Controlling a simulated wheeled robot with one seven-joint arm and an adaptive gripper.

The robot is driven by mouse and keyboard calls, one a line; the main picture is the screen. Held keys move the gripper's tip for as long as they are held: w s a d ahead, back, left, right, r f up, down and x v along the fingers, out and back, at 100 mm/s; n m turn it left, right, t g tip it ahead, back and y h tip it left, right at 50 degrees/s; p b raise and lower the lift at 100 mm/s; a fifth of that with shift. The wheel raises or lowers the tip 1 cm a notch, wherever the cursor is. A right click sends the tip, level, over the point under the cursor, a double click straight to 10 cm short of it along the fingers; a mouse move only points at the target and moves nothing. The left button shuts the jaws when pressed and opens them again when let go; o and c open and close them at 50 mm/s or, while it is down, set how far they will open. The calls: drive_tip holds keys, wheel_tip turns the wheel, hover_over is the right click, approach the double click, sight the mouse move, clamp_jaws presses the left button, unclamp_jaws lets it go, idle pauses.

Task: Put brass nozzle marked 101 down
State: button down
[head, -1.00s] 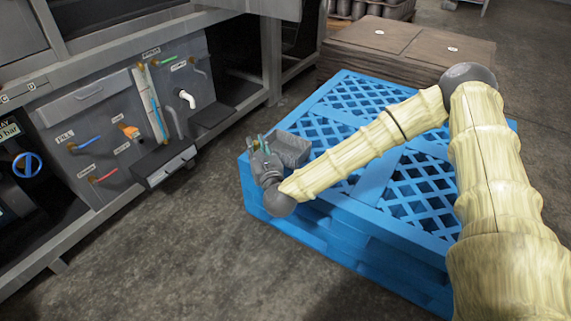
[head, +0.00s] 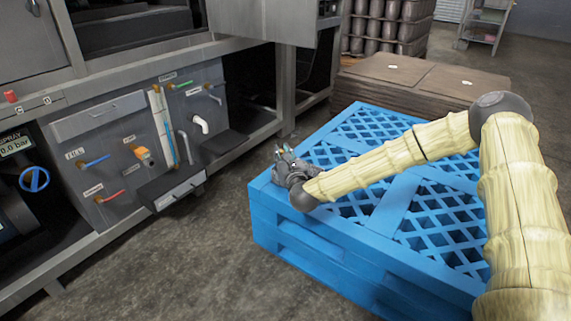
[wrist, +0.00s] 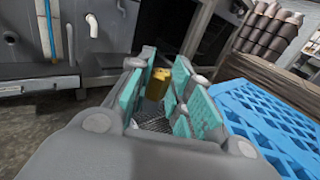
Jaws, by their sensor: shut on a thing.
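The brass nozzle (wrist: 157,84) shows in the wrist view between the teal pads of my gripper (wrist: 160,82), which is shut on it. Its marking cannot be read. A grey mesh surface (wrist: 154,123) shows below the nozzle between the fingers; whether they touch cannot be told. In the head view my gripper (head: 285,154) is over the near left corner area of the blue pallet (head: 320,222), fingers pointing up and away in the picture. The nozzle cannot be made out there.
A grey machine bench with a panel of labelled hoses and pipes (head: 145,140) stands at the left. A drawer (head: 180,190) juts from it. Brown stacked sheets (head: 405,80) lie behind the pallet. Most of the pallet top is clear, and floor (head: 190,255) lies between bench and pallet.

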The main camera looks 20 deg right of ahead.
drive_tip(key=f+b, duration=0.1)
drive_tip(key=w+d+f+b, duration=0.1)
drive_tip(key=w+f+b, duration=0.1)
drive_tip(key=shift+w+d+f, duration=0.25)
drive_tip(key=shift+d+f, duration=0.1)
idle(0.3)
drive_tip(key=shift+f+b, duration=0.35)
drive_tip(key=shift+f, duration=0.05)
drive_tip(key=shift+f, duration=0.25)
drive_tip(key=c, duration=1.3)
unclamp_jaws()
drive_tip(key=shift+r, duration=0.15)
